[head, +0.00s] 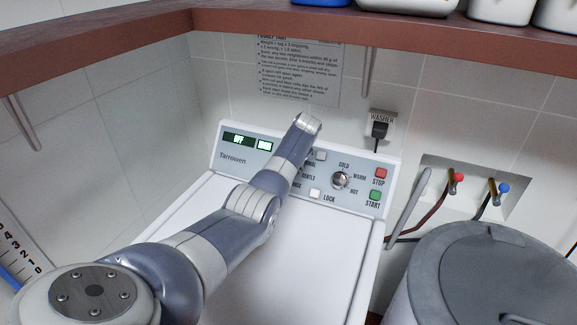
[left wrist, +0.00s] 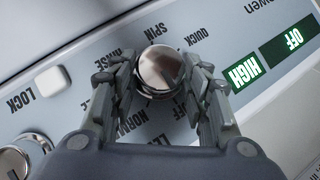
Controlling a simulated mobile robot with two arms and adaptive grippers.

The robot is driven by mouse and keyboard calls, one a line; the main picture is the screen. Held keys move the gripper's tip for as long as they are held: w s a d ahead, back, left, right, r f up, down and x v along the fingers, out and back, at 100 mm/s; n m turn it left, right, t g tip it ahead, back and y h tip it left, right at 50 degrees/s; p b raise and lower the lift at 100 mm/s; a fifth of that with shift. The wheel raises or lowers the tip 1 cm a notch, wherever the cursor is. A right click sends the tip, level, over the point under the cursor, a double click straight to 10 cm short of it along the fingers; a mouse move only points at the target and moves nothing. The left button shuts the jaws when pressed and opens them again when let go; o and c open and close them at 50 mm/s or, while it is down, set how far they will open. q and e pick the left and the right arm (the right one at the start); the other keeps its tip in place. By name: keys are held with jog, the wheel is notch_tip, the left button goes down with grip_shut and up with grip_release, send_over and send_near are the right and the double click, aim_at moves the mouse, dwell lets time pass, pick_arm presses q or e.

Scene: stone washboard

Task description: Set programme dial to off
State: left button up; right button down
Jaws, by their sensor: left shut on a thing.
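The programme dial (left wrist: 160,66) is a round silver knob on the washer's control panel, seen in the left wrist view. Labels such as SPIN, QUICK, RINSE and NORMAL surround it. My left gripper (left wrist: 161,78) is shut on the dial, one finger on each side. The dial's exact pointing is hard to read. The panel display (left wrist: 288,42) reads OFF, with HIGH beside it; it also shows in the head view (head: 239,139). In the head view my left arm hides the dial and the gripper's fingers. My right gripper is not in view.
A temperature dial (head: 340,180), a red STOP button (head: 380,173), a green START button (head: 375,195) and a LOCK button (head: 315,194) lie to the right. A shelf (head: 400,30) runs above. A grey lidded bin (head: 480,270) stands right of the white washer (head: 310,265).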

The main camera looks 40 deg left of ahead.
pick_arm(q)
jog(key=shift+s+f, duration=0.15)
jog(key=shift+f, duration=0.1)
dwell(0.3)
jog(key=o, duration=1.1)
jog(key=shift+c, duration=0.2)
jog(key=shift+a+r, duration=0.1)
jog(key=shift+r, duration=0.15)
jog(key=shift+d+r, duration=0.3)
jog(key=shift+r, duration=0.15)
jog(key=v, duration=1)
jog(key=shift+r, duration=0.35)
jog(key=shift+s+d, duration=0.1)
